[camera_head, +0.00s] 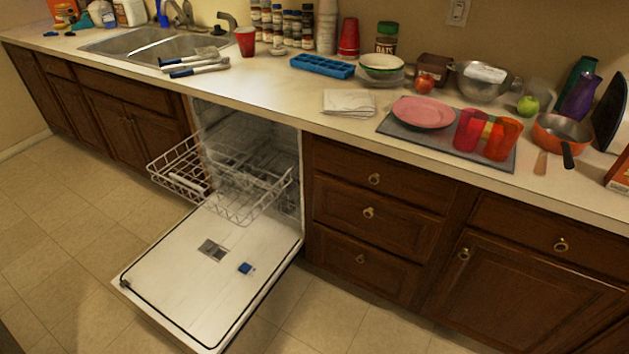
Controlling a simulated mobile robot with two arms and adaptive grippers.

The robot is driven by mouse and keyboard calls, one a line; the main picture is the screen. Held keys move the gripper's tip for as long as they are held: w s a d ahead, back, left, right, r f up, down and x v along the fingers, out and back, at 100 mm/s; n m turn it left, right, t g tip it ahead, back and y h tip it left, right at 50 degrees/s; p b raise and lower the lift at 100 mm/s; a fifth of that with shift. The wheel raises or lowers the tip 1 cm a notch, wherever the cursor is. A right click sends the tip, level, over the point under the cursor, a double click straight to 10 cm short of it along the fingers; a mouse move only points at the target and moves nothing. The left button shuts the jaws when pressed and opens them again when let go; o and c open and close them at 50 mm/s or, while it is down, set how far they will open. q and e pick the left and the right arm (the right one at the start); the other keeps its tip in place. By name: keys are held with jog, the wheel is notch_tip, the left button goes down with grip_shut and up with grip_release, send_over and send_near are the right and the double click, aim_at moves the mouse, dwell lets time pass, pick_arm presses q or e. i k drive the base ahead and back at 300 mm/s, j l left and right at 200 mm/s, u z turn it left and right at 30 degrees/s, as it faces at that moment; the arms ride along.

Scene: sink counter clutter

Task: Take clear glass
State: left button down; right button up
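I cannot make out a clear glass anywhere in the head view. The nearest see-through drinkware is a red tumbler (468,131) and an orange-red tumbler (502,139), standing side by side on a dark grey mat (440,143) on the right part of the counter. A pale, partly hidden item (540,92) stands behind the green apple; I cannot tell what it is. Neither of my grippers is in view.
The dishwasher door (205,275) hangs open over the floor, with its rack (245,185) pulled out. A pink plate (422,111), an orange pan (561,131), a metal bowl (482,84) and a blue ice tray (322,67) crowd the counter.

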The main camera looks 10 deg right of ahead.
aim_at(245, 195)
jog(key=i+j+z, duration=0.2)
jog(key=j+z, duration=0.15)
jog(key=i+j+z, duration=0.1)
jog(key=j+z, duration=0.25)
jog(key=j, duration=0.2)
jog(key=j+z, duration=0.35)
jog(key=j, duration=0.15)
